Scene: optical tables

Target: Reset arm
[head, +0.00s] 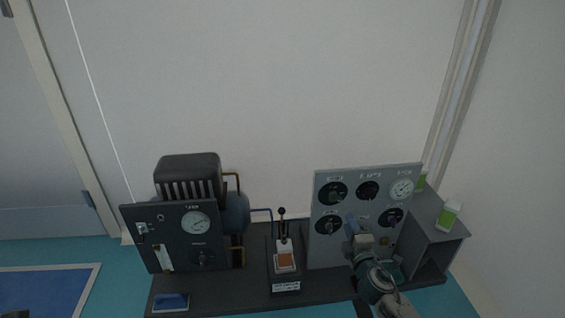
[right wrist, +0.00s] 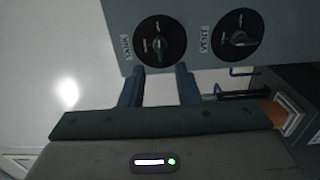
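My right gripper (head: 355,226) is in front of the lower part of the grey gauge panel (head: 345,250) in the head view. In the right wrist view my right gripper (right wrist: 160,84) has its two blue fingers apart, with nothing between them. The fingertips are near the panel's lower edge in that view, just short of the knob labelled TANK (right wrist: 160,42). A knob labelled VENT (right wrist: 240,38) is beside it. I cannot tell whether a fingertip touches the panel. My left gripper does not show.
A dark panel with a gauge (head: 195,223) and a black-and-blue compressor (head: 190,175) stand at left. A lever unit (head: 284,262) stands between the panels. A grey open box (head: 437,240) with a green-labelled bottle (head: 449,215) is at right. A blue mat (head: 45,292) lies bottom left.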

